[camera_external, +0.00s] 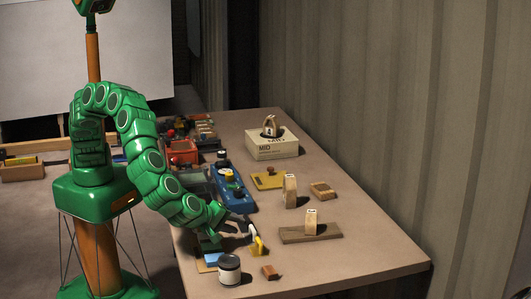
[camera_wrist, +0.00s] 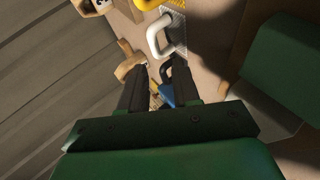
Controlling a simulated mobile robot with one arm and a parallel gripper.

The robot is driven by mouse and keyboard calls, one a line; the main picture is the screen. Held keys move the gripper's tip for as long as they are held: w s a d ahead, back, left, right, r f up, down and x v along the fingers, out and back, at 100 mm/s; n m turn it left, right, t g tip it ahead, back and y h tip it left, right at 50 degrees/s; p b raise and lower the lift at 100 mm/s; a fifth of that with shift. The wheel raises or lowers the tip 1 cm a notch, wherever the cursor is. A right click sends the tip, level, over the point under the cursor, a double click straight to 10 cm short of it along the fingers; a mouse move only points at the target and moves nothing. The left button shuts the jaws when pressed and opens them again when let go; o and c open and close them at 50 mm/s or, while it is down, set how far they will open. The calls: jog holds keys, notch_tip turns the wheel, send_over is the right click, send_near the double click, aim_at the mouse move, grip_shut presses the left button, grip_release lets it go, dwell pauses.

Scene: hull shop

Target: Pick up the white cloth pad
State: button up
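A white handle on a pale, textured base, which looks like the white cloth pad (camera_wrist: 158,35), shows at the top centre of the wrist view, ahead of my fingertips. In the external view its white handle (camera_external: 252,229) is small, near the front of the table. A yellow-handled piece (camera_external: 258,246) is right beside it, and the yellow also shows in the wrist view (camera_wrist: 145,4). My gripper (camera_wrist: 160,80) is open, with its two dark fingers apart and no held object visible between them. In the external view my gripper (camera_external: 235,222) is low over the table, close to the handles.
A dark jar (camera_external: 229,270) and a small brown block (camera_external: 270,272) are at the table front. A wooden board (camera_external: 290,235) with an upright block lies to the right. A blue tray (camera_external: 230,188) and white box (camera_external: 272,145) are farther back. The table's right front is clear.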

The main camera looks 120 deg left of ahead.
aim_at(250, 227)
jog(key=shift+x, duration=2.6)
jog(key=shift+w+r, duration=0.1)
jog(key=shift+r, duration=0.05)
grip_shut()
